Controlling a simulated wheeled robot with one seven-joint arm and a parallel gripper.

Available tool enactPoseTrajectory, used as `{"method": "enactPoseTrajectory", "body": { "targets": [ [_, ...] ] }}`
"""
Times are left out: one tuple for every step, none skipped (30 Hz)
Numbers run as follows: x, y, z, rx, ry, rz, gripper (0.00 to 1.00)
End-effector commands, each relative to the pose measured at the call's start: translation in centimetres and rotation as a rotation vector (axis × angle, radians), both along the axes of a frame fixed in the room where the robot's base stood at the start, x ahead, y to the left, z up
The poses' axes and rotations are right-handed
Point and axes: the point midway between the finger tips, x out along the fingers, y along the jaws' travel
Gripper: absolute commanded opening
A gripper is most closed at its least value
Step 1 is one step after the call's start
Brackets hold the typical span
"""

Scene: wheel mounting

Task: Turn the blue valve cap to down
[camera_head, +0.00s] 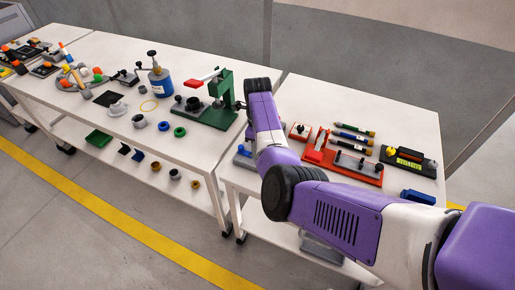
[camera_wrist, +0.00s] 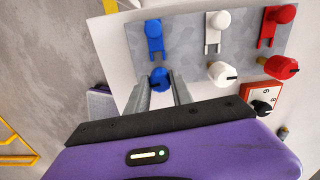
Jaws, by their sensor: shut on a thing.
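In the wrist view, a grey mottled plate (camera_wrist: 188,48) carries blue, white and red fittings in a row. The blue valve cap (camera_wrist: 160,76) is a round knob near the plate's near edge, in line with an upright blue fitting (camera_wrist: 154,36). My gripper (camera_wrist: 160,83) has its two grey fingers on either side of the blue cap and is shut on it. The cap's near side is partly hidden between the fingers, and I cannot tell which way its pointer faces. In the head view my arm hides my gripper and the cap.
Beside the blue cap are a white cap (camera_wrist: 221,71) and a red cap (camera_wrist: 281,67), each with a dark pointer. In the head view, a red tool tray (camera_head: 342,163) and a level (camera_head: 408,159) share this table.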

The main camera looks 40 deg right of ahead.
Motion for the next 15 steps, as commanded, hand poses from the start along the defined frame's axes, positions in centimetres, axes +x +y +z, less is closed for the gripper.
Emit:
{"method": "enactPoseTrajectory", "body": {
  "targets": [
    [0.31,-0.23,0.52,-0.006,-0.008,-0.024,0.0],
    [0.32,-0.23,0.53,-0.006,-0.008,-0.036,0.0],
    [0.32,-0.23,0.54,-0.006,-0.008,-0.051,0.0],
    [0.33,-0.22,0.55,-0.006,-0.008,-0.061,0.0],
    [0.33,-0.22,0.56,-0.006,-0.008,-0.07,0.0],
    [0.34,-0.22,0.56,-0.006,-0.008,-0.08,0.0],
    [0.34,-0.22,0.57,-0.006,-0.008,-0.087,0.0],
    [0.34,-0.22,0.57,-0.005,-0.009,-0.093,0.0],
    [0.34,-0.2,0.58,-0.005,-0.009,-0.099,0.0],
    [0.34,-0.2,0.58,-0.005,-0.009,-0.102,0.0],
    [0.35,-0.21,0.59,-0.005,-0.009,-0.105,0.0],
    [0.35,-0.21,0.59,-0.005,-0.009,-0.109,0.0],
    [0.35,-0.21,0.59,-0.005,-0.009,-0.111,0.0],
    [0.35,-0.21,0.59,-0.005,-0.009,-0.112,0.0],
    [0.35,-0.21,0.6,-0.005,-0.009,-0.113,0.0]
  ]
}}
